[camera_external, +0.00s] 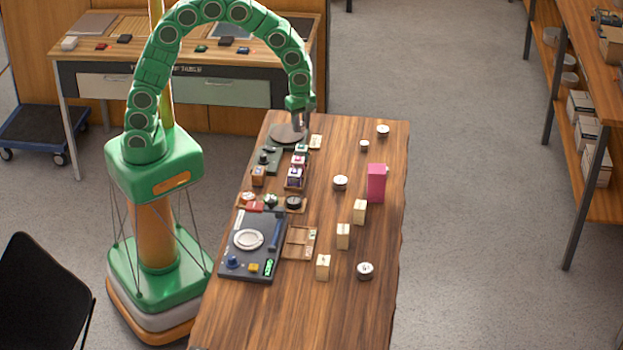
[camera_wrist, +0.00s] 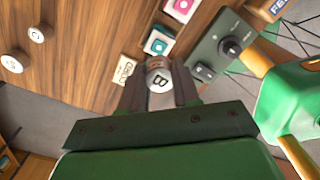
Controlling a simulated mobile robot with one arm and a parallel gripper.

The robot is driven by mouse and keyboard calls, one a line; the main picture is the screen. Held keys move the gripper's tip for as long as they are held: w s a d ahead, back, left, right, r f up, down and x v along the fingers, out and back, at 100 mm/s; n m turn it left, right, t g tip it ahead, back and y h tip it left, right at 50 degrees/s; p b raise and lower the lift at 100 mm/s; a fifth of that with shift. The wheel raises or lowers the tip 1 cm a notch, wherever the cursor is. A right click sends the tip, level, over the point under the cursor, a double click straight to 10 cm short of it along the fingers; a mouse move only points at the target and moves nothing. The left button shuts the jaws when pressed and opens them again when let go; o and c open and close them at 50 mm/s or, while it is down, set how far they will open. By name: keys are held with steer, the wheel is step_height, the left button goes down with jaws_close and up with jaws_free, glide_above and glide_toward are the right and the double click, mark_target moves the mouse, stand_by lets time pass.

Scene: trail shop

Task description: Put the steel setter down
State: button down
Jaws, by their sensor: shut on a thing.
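My gripper (camera_external: 301,122) is at the far end of the wooden table, low over the tabletop. In the outside view the setter is hard to make out between the fingers. A flat grey disc (camera_external: 284,136) lies just below and left of the fingers. Whether the setter touches anything below is unclear.
A small lettered wooden block (camera_external: 315,142) stands close right of my fingers. A dark green panel with a black knob (camera_wrist: 230,47) and a teal-topped box (camera_wrist: 158,43) are near. White round tins (camera_external: 382,131) and a pink box (camera_external: 376,182) stand along the table's right.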

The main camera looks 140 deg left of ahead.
steer(key=shift+s+d+r, duration=0.15)
steer(key=shift+s+d, duration=0.1)
steer(key=shift+d, duration=0.1)
